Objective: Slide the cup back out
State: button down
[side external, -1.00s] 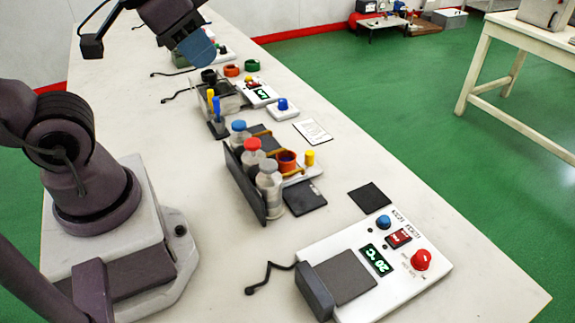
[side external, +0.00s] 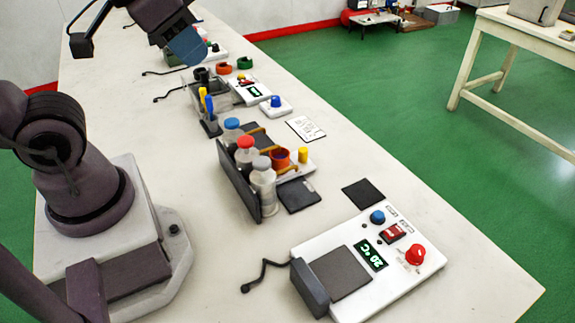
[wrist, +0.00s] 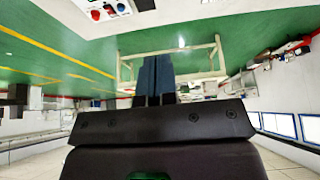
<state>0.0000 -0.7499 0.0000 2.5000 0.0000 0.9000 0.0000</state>
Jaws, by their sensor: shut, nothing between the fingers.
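An orange cup (side external: 281,159) stands upright at the dispensing station in the middle of the bench, beside the row of capped bottles and close to a yellow knob. An amber strip runs next to it. My gripper (side external: 187,48) is high at the top of the side view, well away from the cup and above the bench. In the wrist view its dark blue fingers (wrist: 156,78) are together with nothing between them. The cup cannot be made out in the wrist view.
Bottles with blue (side external: 232,123), red (side external: 244,142) and grey (side external: 262,162) caps stand behind a dark panel, left of the cup. A white heating unit (side external: 400,270) reading 20 °C is at the front. Pens, coloured rings and a small control box lie further back.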

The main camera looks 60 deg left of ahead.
jog(key=c, duration=1.6)
grip_release()
jog(key=o, duration=0.3)
jog(key=shift+w+a+f, duration=0.1)
jog(key=shift+f, duration=0.15)
jog(key=o, duration=0.4)
jog(key=shift+w+a+f+g, duration=0.15)
jog(key=shift+w+f+g, duration=0.3)
jog(key=shift+f, duration=0.15)
jog(key=shift+w+a+f+g, duration=0.15)
jog(key=shift+w+f+g, duration=0.3)
jog(key=shift+f, duration=0.1)
jog(key=shift+c, duration=0.2)
jog(key=n+g, duration=0.3)
jog(key=g, duration=0.1)
send_over(303, 149)
notch_tip(303, 149, down, 17)
notch_tip(303, 149, down, 13)
jog(key=shift+r, duration=0.15)
